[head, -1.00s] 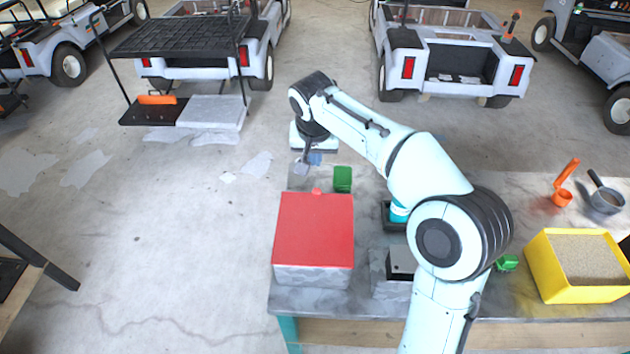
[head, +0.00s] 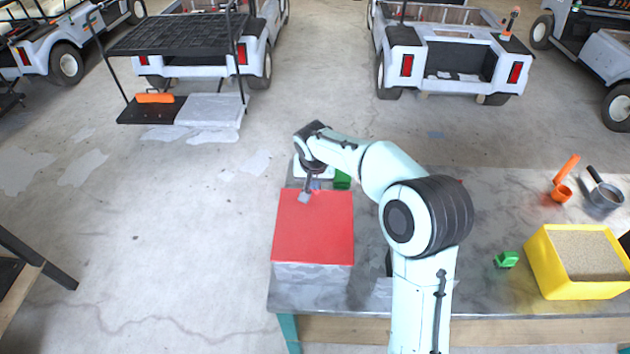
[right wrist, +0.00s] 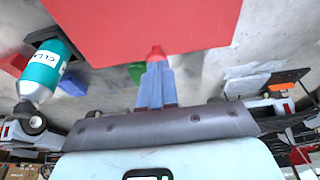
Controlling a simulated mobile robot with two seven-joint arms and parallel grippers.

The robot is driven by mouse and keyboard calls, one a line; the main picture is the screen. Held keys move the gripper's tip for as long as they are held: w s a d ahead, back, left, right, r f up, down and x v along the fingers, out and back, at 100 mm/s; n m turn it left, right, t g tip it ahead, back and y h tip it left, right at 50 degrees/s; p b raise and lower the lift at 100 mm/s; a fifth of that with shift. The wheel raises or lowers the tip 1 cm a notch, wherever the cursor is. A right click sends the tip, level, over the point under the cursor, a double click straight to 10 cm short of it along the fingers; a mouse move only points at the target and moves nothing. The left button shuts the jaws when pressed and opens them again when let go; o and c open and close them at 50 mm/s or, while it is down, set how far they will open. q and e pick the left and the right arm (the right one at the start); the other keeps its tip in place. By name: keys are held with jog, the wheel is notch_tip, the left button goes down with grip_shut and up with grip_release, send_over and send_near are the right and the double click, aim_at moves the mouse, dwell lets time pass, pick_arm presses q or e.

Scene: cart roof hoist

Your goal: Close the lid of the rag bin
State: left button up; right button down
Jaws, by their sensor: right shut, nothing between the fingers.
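The rag bin (head: 311,275) is a grey box at the left end of the bench, with a red lid (head: 313,230). The lid lies across the bin's top and looks about flat; I see no gap at its front edge. My right gripper (head: 304,197) is shut and empty, pointing down at the lid's far edge, left of its middle. I cannot tell if it touches the lid. In the right wrist view the shut fingers (right wrist: 156,85) point toward the red lid (right wrist: 150,22), with a small red tab (right wrist: 155,52) at their tips. My left gripper is out of view.
A green item (head: 342,180) stands behind the bin. My right arm covers the bench right of it. Farther right are a green block (head: 507,259), a yellow sand box (head: 578,265), an orange scoop (head: 562,190) and a pan (head: 604,199). Carts stand across the floor behind.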

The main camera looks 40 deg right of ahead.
jog(key=x, duration=0.1)
jog(key=b+x, duration=0.1)
jog(key=shift+s+a+f, duration=0.1)
jog(key=shift+s+f, duration=0.05)
jog(key=shift+f, duration=0.25)
jog(key=shift+s+r, duration=0.1)
jog(key=shift+s, duration=0.15)
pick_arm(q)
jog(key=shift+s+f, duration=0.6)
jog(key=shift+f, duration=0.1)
pick_arm(e)
jog(key=shift+f, duration=0.2)
jog(key=r+p, duration=0.1)
jog(key=r, duration=0.1)
jog(key=r+p, duration=0.1)
jog(key=r, duration=0.1)
jog(key=w+r+p, duration=0.1)
jog(key=r, duration=0.1)
jog(key=shift+d, duration=0.25)
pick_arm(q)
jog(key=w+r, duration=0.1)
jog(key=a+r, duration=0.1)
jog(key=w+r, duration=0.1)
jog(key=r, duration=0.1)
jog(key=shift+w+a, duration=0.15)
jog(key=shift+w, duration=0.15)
pick_arm(e)
jog(key=v, duration=0.9)
jog(key=shift+r, duration=0.4)
